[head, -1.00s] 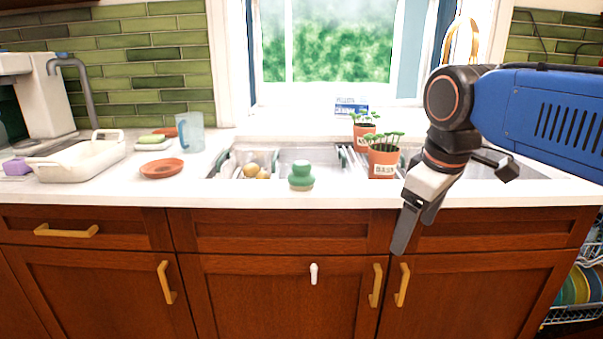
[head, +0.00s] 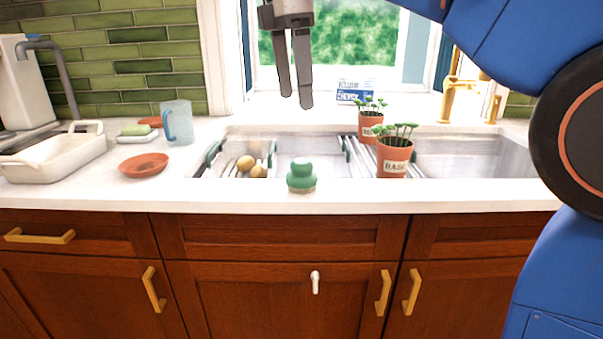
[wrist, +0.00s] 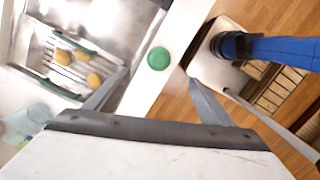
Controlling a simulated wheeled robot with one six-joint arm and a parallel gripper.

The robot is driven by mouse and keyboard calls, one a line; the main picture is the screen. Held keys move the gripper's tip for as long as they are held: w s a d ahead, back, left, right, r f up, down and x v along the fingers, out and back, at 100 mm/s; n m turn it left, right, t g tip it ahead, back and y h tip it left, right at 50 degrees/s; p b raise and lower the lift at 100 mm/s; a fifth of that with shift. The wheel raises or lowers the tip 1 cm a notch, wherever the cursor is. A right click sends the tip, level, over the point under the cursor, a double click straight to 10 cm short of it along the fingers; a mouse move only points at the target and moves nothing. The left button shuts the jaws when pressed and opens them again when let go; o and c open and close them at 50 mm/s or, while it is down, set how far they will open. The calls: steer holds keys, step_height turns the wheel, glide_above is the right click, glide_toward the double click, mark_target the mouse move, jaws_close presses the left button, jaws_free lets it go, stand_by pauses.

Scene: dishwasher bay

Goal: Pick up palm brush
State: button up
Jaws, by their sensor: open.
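The palm brush (head: 301,176) is green with a rounded knob on top and pale bristles below. It stands upright on the front edge of the counter, before the sink. In the wrist view the palm brush (wrist: 158,58) shows from above as a green disc on the white counter strip, between and beyond the fingertips. My gripper (head: 295,100) is open and empty. It points down, high above the counter, and in the head view it appears above the brush in front of the window. Its fingers also show in the wrist view (wrist: 158,80).
Two potted plants, one a basil pot (head: 393,160), stand right of the brush. A rack (head: 228,165) with potatoes (head: 246,163) sits in the sink behind. A terracotta saucer (head: 143,165), blue cup (head: 177,124) and white dish (head: 50,160) are left. Counter beside the brush is clear.

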mark_target(301, 161)
steer(key=f, duration=0.5)
steer(key=d+f, duration=0.1)
steer(key=f, duration=1.1)
steer(key=shift+w+d+f, duration=0.1)
steer(key=shift+w+d, duration=0.1)
steer(key=shift+w, duration=0.2)
steer(key=c, duration=1.3)
steer(key=shift+o, duration=0.2)
step_height(301, 161, up, 10)
steer(key=shift+r, duration=0.1)
steer(key=o, duration=0.6)
steer(key=c, duration=0.3)
steer(key=shift+c, duration=0.2)
